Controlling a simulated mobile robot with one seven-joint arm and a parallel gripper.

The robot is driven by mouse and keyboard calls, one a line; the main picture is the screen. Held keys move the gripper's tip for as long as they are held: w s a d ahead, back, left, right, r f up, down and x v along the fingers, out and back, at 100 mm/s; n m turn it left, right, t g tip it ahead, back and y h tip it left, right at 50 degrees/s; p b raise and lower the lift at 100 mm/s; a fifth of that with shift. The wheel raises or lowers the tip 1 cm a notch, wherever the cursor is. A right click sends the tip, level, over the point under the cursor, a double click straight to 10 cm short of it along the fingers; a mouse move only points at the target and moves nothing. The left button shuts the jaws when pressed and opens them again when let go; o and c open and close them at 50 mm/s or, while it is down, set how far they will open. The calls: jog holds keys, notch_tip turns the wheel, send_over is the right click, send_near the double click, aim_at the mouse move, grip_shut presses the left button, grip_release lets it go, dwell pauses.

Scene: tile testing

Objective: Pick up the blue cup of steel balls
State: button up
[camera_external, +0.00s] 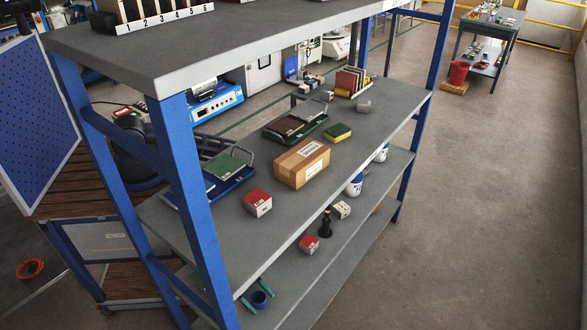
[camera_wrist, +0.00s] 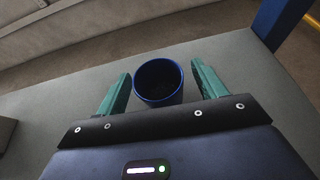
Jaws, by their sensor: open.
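The blue cup (camera_external: 260,299) stands upright near the front edge of the lower shelf, towards its left end. In the wrist view the blue cup (camera_wrist: 158,97) is between the two green fingers of my gripper (camera_wrist: 160,69). Visible gaps separate the cup from both fingers, and the right gap looks slightly wider. The cup's inside is dark, so I cannot make out the steel balls. My gripper (camera_external: 263,304) also shows in the external view, its fingers on either side of the cup. It is open, and most of my arm is hidden behind the rack.
A blue rack post (camera_external: 190,205) stands left of the cup. The middle shelf (camera_external: 226,268) is above it. Right along the lower shelf are a red-and-white box (camera_external: 309,244), a black bottle-like object (camera_external: 325,226), a white box (camera_external: 341,210) and white-and-blue containers (camera_external: 355,186).

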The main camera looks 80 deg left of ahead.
jog(key=c, duration=1.1)
